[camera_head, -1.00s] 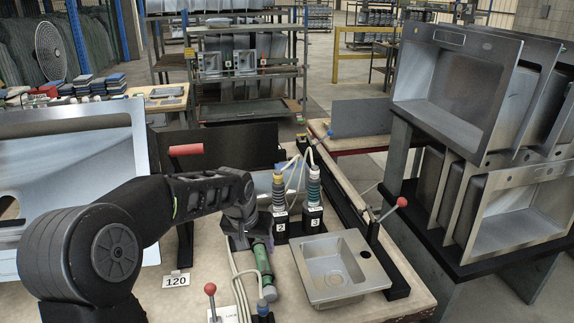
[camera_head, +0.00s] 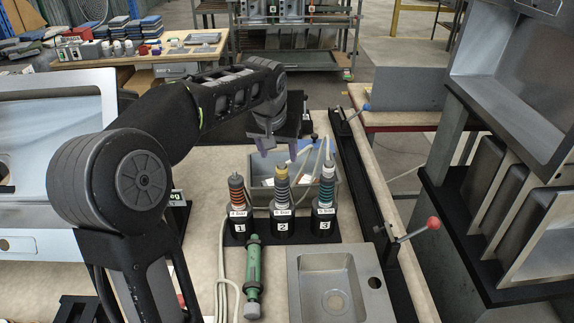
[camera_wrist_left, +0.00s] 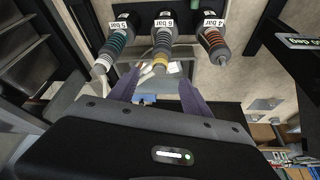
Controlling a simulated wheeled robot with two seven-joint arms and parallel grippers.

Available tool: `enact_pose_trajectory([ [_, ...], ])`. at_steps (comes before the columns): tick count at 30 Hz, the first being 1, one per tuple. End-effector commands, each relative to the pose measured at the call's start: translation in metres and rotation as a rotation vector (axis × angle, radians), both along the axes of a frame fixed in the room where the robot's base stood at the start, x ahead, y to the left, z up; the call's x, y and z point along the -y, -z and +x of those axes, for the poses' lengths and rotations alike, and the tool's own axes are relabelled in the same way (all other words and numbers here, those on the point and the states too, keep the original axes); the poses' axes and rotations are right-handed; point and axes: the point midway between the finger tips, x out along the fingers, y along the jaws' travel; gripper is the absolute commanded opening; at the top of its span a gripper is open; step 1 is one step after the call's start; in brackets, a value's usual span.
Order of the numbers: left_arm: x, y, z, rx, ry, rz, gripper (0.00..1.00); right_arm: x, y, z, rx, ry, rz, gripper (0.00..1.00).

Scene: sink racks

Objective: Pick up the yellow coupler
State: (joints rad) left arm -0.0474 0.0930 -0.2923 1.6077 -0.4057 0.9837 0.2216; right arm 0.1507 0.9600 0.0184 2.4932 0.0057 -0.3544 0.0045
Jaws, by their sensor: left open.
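The yellow coupler (camera_head: 282,180) has a yellow band near its top and stands upright in the slot marked 2, between two other couplers. In the left wrist view the yellow coupler (camera_wrist_left: 161,52) is in the middle, with its yellow-ringed end towards the gap between my fingers. My left gripper (camera_head: 277,150) points down and is open and empty, just above the coupler's top in the head view. In the wrist view its purple fingers (camera_wrist_left: 160,88) spread to either side of the coupler's line; I cannot tell the exact gap. My right gripper is out of view.
A red-banded coupler (camera_head: 237,195) stands in slot 1 and a teal-banded one (camera_head: 326,188) in slot 3. A green tool (camera_head: 253,272) lies in front, by a steel sink (camera_head: 335,288). A grey bin (camera_head: 262,190) with hoses is behind. A red-knobbed lever (camera_head: 433,223) is at right.

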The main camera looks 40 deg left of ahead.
Motion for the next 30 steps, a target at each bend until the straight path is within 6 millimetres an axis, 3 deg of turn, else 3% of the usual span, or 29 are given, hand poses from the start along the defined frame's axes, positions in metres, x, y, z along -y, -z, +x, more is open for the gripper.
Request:
enact_pose_trajectory([
  [5, 0.000, 0.004, 0.002, -0.001, 0.001, 0.000, 0.57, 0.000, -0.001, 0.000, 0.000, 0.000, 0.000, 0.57],
  [12, -0.003, 0.024, 0.009, -0.001, 0.000, -0.001, 0.57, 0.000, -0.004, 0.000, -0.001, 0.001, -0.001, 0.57],
  [23, -0.004, 0.028, 0.011, -0.002, 0.001, 0.000, 0.57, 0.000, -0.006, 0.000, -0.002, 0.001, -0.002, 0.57],
  [30, -0.010, 0.056, 0.024, -0.005, 0.000, -0.001, 0.57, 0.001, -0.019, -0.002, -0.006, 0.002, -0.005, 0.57],
])
